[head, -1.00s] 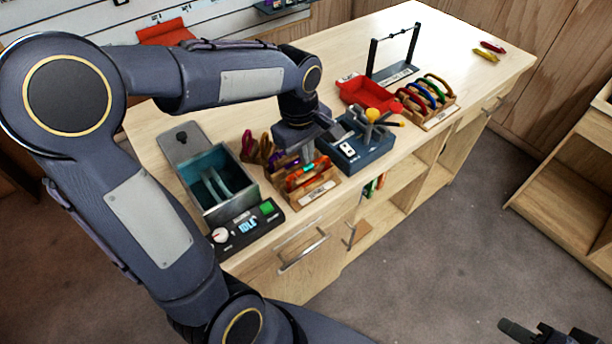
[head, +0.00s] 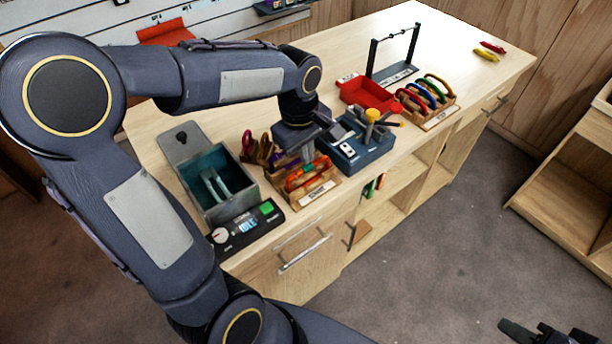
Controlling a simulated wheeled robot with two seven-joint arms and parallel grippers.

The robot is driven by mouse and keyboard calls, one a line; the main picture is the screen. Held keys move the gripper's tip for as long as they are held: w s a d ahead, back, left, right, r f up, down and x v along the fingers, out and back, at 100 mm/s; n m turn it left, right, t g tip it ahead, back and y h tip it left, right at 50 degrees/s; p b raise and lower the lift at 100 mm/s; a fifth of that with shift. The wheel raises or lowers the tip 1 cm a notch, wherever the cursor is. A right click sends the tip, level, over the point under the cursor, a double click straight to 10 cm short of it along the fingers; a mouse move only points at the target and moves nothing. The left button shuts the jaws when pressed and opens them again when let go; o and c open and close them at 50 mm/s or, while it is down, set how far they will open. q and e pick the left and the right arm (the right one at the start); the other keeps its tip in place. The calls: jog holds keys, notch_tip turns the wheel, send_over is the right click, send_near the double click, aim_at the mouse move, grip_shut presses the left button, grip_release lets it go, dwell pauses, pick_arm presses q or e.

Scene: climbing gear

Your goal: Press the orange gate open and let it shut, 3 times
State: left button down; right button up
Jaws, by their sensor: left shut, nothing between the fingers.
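An orange carabiner (head: 301,178) stands in a small wooden rack (head: 318,193) with a label on its front, near the front edge of the bench. My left gripper (head: 308,158) points down right over the rack, shut and empty, with its tips at or just above the orange carabiner. Whether the tips touch the gate, and whether the gate is open, is too small to tell. My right gripper (head: 545,332) shows only partly at the bottom right corner, away from the bench; its jaws are unclear.
A teal-lined box (head: 236,205) and a device with a green button (head: 267,208) stand left of the rack. A blue fixture (head: 362,155) with a yellow knob stands close on the right. Beyond are a red tray (head: 368,95) and a rack of coloured carabiners (head: 438,112). The bench's far right is mostly clear.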

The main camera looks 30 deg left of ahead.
pick_arm(q)
jog(key=shift+f, duration=0.2)
dwell(0.6)
jog(key=shift+f+b, duration=1.05)
jog(key=shift+f, duration=0.15)
notch_tip(320, 180, up, 7)
jog(key=p, duration=0.6)
jog(key=shift+r, duration=0.15)
